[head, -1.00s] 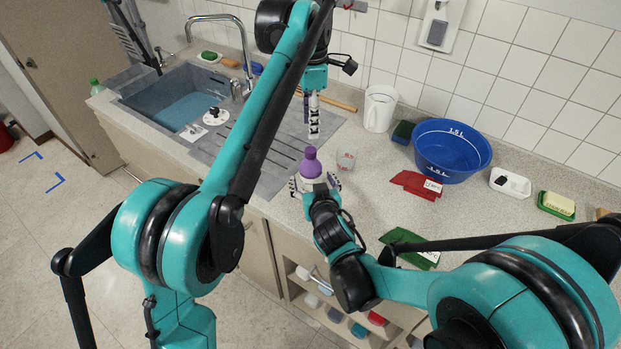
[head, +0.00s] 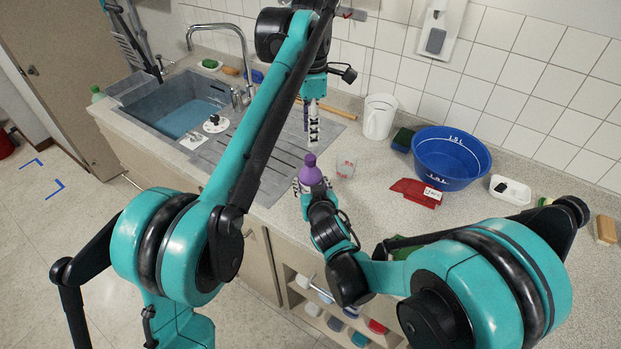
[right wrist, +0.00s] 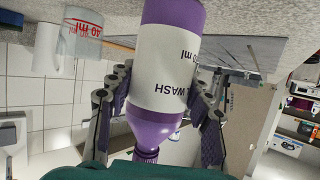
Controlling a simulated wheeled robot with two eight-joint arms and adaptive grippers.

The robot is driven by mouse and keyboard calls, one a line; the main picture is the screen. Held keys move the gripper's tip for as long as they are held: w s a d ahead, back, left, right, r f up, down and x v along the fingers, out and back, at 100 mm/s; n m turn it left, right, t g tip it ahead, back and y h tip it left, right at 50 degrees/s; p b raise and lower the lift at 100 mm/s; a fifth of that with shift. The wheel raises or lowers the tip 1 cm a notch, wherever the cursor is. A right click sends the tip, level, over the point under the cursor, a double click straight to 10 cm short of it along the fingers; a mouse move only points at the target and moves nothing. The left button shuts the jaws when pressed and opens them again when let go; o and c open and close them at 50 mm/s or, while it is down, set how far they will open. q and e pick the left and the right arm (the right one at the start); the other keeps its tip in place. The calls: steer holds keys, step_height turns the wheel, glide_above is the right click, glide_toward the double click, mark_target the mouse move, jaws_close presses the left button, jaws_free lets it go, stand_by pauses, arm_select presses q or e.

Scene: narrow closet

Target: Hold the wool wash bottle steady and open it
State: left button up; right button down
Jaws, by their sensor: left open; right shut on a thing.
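The wool wash bottle (head: 311,172) is purple with a white label and stands upright near the front edge of the counter. It also shows in the right wrist view (right wrist: 165,60), upside down, with its purple cap (right wrist: 147,154) at the bottom. My right gripper (head: 312,188) is shut on the bottle's body, one finger on each side. My left gripper (head: 313,140) points down above the bottle's cap, open and apart from it. The lower part of the bottle is hidden behind my right gripper in the head view.
A measuring cup (head: 345,168) stands just right of the bottle. A white jug (head: 379,116), a blue basin (head: 450,157) and a red cloth-like item (head: 415,192) lie farther right. The sink (head: 180,108) is at the left. Open shelves (head: 330,310) sit below the counter.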

mark_target(310, 157)
arm_select(q)
steer(key=m, duration=1.3)
steer(key=shift+m, duration=0.3)
steer(key=m, duration=2.3)
steer(key=shift+m, duration=0.4)
steer(key=m, duration=1.1)
steer(key=shift+m, duration=0.4)
steer(key=shift+f, duration=4)
